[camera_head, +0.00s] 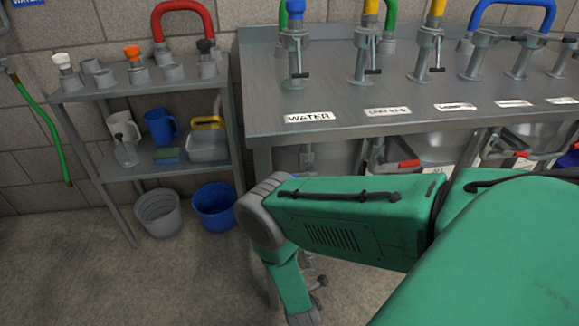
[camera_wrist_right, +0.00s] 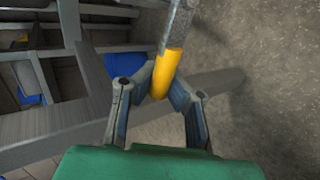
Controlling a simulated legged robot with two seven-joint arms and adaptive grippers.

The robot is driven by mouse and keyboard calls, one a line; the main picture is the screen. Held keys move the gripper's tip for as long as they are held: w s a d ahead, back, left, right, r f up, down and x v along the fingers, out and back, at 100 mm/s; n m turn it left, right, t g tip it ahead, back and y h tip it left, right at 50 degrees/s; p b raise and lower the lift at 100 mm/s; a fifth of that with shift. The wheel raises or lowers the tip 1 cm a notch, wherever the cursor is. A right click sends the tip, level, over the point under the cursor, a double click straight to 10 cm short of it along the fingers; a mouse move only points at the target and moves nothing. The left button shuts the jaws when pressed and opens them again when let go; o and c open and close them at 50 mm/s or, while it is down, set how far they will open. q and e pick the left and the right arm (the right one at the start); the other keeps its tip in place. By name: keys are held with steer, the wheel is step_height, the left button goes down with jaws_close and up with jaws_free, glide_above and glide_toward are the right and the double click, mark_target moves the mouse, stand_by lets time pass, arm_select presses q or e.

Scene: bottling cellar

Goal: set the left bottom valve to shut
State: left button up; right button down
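In the right wrist view a lever with a yellow grip (camera_wrist_right: 167,75) on a grey metal bar comes down from the top. My right gripper (camera_wrist_right: 160,88) has one fingertip on each side of the grip, close against it. The valve body and its pipe are not clear in that view. In the head view my green right arm reaches in from the right and bends down beside the counter. Metal fittings (camera_head: 307,158) show under the counter's left end. My left gripper is not in view.
A steel counter (camera_head: 290,100) with several taps and labels stands above the arm. A metal shelf (camera_head: 100,90) at the left holds jugs and a basin. A grey bucket (camera_head: 159,213) and a blue bucket (camera_head: 213,208) stand on the floor. Floor at lower left is clear.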

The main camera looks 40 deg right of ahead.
steer(key=shift+s+a+f, duration=0.3)
steer(key=shift+s+a, duration=0.15)
steer(key=c, duration=1.5)
jaws_free()
steer(key=shift+w+r, duration=0.1)
steer(key=shift+r, duration=0.1)
steer(key=shift+d+r, duration=0.1)
steer(key=v, duration=1.1)
steer(key=shift+s+a+r, duration=0.2)
steer(key=shift+s+a, duration=0.05)
steer(key=shift+s, duration=0.05)
